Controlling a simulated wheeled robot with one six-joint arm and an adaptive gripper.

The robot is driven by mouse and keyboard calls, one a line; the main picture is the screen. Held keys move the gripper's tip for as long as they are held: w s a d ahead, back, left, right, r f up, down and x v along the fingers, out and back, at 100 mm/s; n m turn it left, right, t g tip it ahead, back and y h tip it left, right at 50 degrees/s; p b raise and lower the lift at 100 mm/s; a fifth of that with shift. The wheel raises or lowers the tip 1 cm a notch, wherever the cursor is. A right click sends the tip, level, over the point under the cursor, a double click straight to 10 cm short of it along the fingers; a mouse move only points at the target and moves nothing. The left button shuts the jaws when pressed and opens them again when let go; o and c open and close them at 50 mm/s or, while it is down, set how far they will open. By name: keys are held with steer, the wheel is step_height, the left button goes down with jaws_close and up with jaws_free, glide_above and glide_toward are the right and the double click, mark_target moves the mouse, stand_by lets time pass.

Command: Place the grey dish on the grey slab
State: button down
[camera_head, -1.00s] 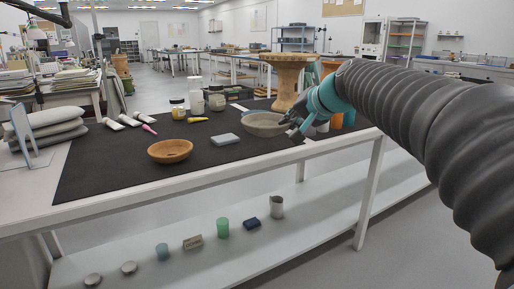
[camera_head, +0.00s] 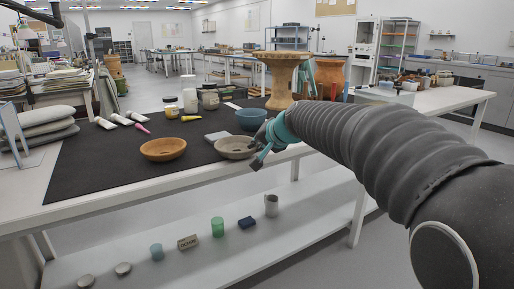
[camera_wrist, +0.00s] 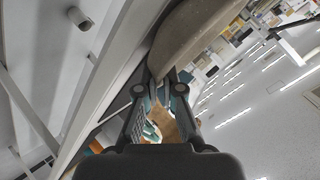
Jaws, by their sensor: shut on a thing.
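The grey dish (camera_head: 232,153) is a shallow round bowl in the head view, close to the table's front edge. My gripper (camera_head: 259,152) is shut on its right rim; the fingers partly cover that side. In the wrist view the dish (camera_wrist: 190,32) fills the top middle, with my gripper (camera_wrist: 165,88) at its rim. The grey slab (camera_head: 216,135) is a small flat block on the dark mat, just behind and left of the dish. I cannot tell whether the dish is clear of the mat.
A wooden bowl (camera_head: 163,149) lies left of the dish. A blue bowl (camera_head: 251,119) stands behind it, with a large wooden stand (camera_head: 281,80) further back. Jars (camera_head: 210,98) and a yellow tool (camera_head: 191,118) lie behind the slab. The dark mat (camera_head: 95,170) is bare at front left.

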steer(key=c, duration=1.3)
jaws_free()
steer(key=shift+r, duration=0.1)
steer(key=shift+s+d+r, duration=0.15)
steer(key=v, duration=1.1)
steer(key=shift+s+d+r, duration=0.1)
steer(key=shift+s, duration=0.15)
steer(key=s+d+f+n+g+h+p, duration=0.1)
steer(key=s+d+f, duration=0.3)
steer(key=s, duration=0.5)
steer(key=s+d+f+n+g+h+p, duration=0.1)
steer(key=s+d+f, duration=0.4)
steer(key=s, duration=0.5)
steer(key=s+d+f+n+g+h+p, duration=0.1)
steer(key=s+d+f+h+p, duration=0.1)
steer(key=s+d+f+h, duration=0.2)
steer(key=shift+s+d+f+g, duration=0.15)
steer(key=shift+s+f, duration=0.45)
steer(key=shift+s, duration=0.45)
steer(key=shift+s+d+f+g, duration=0.1)
steer(key=shift+s+f, duration=0.55)
steer(key=shift+s, duration=0.45)
steer(key=shift+s+d+f+g, duration=0.15)
steer(key=shift+s+f, duration=0.45)
steer(key=shift+s, duration=0.45)
